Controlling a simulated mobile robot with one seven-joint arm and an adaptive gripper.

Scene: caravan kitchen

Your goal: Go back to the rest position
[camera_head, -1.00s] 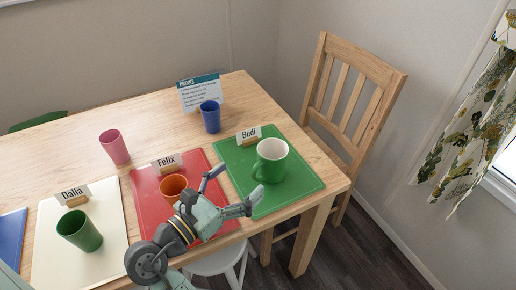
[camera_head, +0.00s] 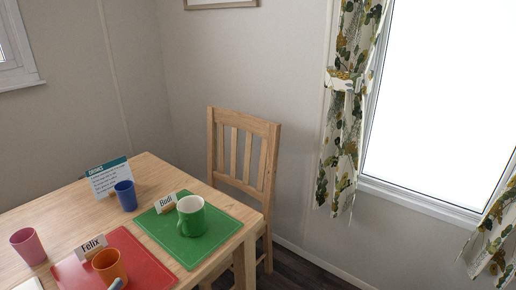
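My gripper is almost wholly out of the head view. Only a small grey-blue piece, which looks like a tip of it, shows at the bottom edge by the orange cup (camera_head: 108,264). Whether it is open or shut is hidden. A green mug (camera_head: 191,215) stands upright on the green placemat (camera_head: 215,235) by the "Budi" card (camera_head: 165,203).
The wooden table (camera_head: 60,205) also bears a blue cup (camera_head: 126,195), a pink cup (camera_head: 28,246) and a drinks sign (camera_head: 109,177). A wooden chair (camera_head: 243,150) stands at its far right corner. A curtained window (camera_head: 430,110) is at right; floor shows between.

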